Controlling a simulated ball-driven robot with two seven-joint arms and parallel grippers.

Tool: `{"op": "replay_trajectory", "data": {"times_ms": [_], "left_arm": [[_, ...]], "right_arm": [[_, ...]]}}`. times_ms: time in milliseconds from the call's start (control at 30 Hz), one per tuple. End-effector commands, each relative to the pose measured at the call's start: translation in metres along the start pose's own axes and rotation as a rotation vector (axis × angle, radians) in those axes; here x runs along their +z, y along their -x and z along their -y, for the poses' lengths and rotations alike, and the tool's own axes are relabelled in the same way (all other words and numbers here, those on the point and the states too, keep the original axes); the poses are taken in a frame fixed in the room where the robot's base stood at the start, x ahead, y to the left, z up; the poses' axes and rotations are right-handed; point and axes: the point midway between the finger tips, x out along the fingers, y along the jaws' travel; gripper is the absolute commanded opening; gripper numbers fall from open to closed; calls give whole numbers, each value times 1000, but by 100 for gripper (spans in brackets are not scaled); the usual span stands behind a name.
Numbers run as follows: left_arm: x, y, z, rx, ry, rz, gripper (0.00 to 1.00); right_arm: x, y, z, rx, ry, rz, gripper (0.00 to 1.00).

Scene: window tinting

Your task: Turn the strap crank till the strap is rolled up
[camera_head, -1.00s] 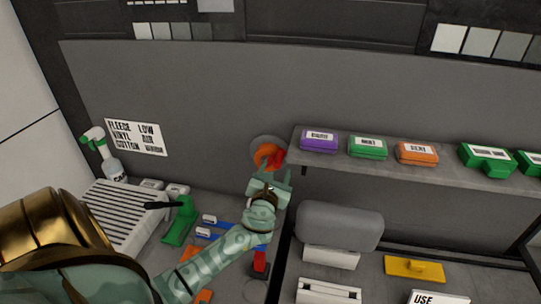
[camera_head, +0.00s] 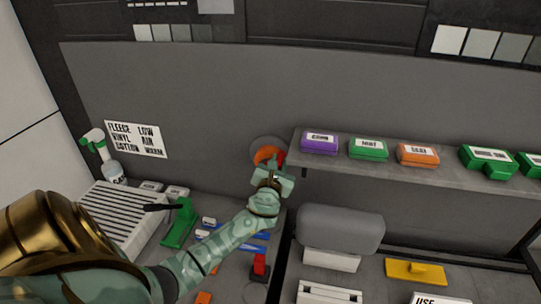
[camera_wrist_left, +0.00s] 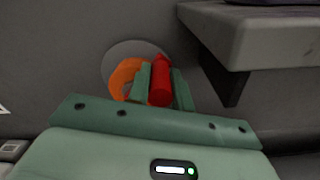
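The strap crank is on the dark wall left of the shelf: a round grey plate (camera_head: 258,146) with an orange curved part (camera_head: 264,155) and a red handle (camera_wrist_left: 160,82). The orange part also shows in the left wrist view (camera_wrist_left: 122,78). My left gripper (camera_head: 273,163) is at the crank. In the wrist view its two green fingers stand close on both sides of the red handle and appear shut on it. The fingers hide part of the orange piece. I cannot make out the strap itself. My right gripper is not in view.
A grey shelf (camera_head: 400,172) with several coloured boxes juts out just right of the crank. Below it lie a grey roll (camera_head: 340,228) and a yellow tool (camera_head: 414,271). A spray bottle (camera_head: 104,160), a slatted white tray (camera_head: 125,215) and a green tool (camera_head: 180,224) stand left.

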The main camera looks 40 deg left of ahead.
Motion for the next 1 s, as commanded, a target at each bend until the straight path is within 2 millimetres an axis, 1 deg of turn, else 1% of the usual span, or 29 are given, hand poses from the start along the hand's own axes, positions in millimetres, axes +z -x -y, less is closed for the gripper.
{"op": "replay_trajectory", "data": {"times_ms": [267, 367, 800, 900, 1000], "left_arm": [[0, 0, -2, 0, 17, 0, 13], [-1, 0, -9, 0, 86, -1, 13], [-2, 1, -52, 3, 507, -5, 13], [-2, 1, -58, 2, 577, -3, 13], [-1, 1, -61, 2, 609, -1, 13]], "right_arm": [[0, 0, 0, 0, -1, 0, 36], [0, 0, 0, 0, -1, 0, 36], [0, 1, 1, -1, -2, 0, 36], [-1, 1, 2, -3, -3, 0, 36], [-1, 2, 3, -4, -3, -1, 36]]}}
